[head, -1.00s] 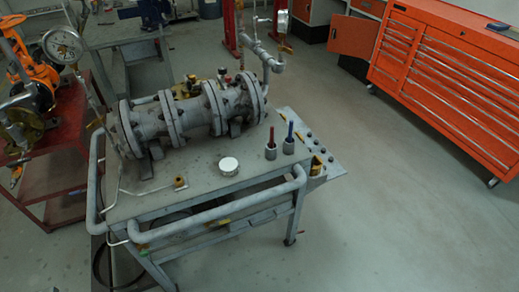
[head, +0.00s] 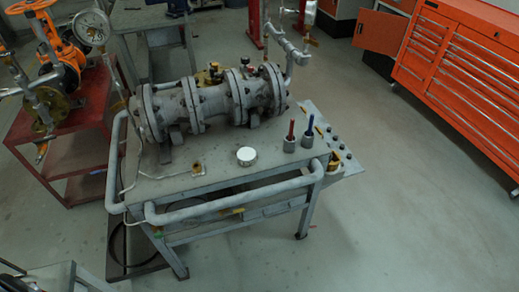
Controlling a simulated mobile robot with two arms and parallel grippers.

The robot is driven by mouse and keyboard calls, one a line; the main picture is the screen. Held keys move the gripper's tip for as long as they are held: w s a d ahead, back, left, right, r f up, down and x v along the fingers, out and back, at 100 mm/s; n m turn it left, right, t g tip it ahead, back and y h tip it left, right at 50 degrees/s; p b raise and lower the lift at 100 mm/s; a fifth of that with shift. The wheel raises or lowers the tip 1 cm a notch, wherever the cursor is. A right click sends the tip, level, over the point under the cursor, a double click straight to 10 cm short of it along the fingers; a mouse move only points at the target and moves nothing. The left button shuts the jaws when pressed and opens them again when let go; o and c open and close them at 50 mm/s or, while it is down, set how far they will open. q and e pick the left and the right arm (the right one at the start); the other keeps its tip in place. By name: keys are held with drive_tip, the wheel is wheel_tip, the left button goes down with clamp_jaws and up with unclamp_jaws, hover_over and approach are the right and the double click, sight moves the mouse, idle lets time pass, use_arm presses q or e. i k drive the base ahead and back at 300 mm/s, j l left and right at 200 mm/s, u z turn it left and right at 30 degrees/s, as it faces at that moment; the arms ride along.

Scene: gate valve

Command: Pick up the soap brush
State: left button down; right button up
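A grey metal cart (head: 215,178) stands in the middle of the head view. Near its right end are two small grey cups, one holding a red-handled tool (head: 291,130) and one holding a blue-handled tool (head: 309,126). The handles stand upright. The cups hide the lower ends, so I cannot tell which, if either, is the soap brush. A white round tin (head: 247,156) sits to their left on the cart top. Neither of my grippers is in view.
A large flanged valve body (head: 210,105) lies across the cart's back. A pipe rail (head: 235,200) runs along its front. A red table (head: 80,150) stands left, an orange tool cabinet (head: 450,75) right. The floor (head: 400,220) between cart and cabinet is clear.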

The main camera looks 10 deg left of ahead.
sight(309, 134)
drive_tip(key=i+l, duration=0.25)
drive_tip(key=l, duration=0.15)
drive_tip(key=i+l, duration=0.25)
drive_tip(key=l, duration=0.15)
drive_tip(key=i+l, duration=0.55)
drive_tip(key=l, duration=0.3)
